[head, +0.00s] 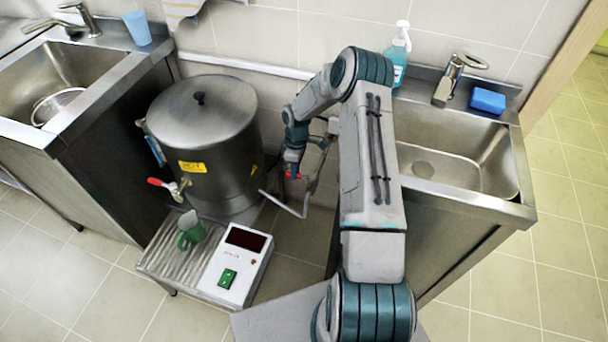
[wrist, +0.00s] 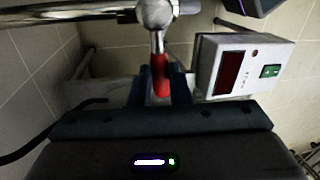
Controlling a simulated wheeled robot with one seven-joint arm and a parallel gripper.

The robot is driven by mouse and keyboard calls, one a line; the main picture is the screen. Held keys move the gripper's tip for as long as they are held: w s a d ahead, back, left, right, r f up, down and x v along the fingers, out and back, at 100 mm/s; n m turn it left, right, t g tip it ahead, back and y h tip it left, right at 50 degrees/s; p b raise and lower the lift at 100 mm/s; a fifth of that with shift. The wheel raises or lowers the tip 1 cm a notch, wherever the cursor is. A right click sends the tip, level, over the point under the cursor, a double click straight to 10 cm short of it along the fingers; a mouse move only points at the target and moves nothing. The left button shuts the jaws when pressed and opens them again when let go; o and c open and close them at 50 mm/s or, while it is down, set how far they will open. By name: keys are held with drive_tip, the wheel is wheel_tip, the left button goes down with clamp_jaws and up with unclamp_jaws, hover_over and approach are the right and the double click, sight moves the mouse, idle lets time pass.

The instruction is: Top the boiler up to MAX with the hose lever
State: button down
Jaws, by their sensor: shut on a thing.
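Any MAX mark is too small to read. The red hose lever (wrist: 160,76) hangs from a metal valve body (wrist: 156,14) in the wrist view. My gripper (wrist: 160,88) is shut on the lever, one dark finger on each side. In the head view my gripper (head: 292,172) is right of the boiler, and only a bit of red shows there. A bent pale pipe (head: 290,208) lies below it.
A red-handled tap (head: 172,187) sticks out of the boiler's front. Sinks (head: 450,150) stand on both sides, with a blue sponge (head: 488,100) at right.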

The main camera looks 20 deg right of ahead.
drive_tip(key=shift+w+d+m, duration=0.25)
drive_tip(key=shift+w+m, duration=0.05)
drive_tip(key=shift+m, duration=0.4)
drive_tip(key=c, duration=1.4)
unclamp_jaws()
drive_tip(key=shift+o, duration=0.2)
wheel_tip(320, 180, up, 14)
drive_tip(key=w+d, duration=0.1)
drive_tip(key=w, duration=0.1)
drive_tip(key=shift+d+f, duration=0.15)
drive_tip(key=shift+d, duration=0.2)
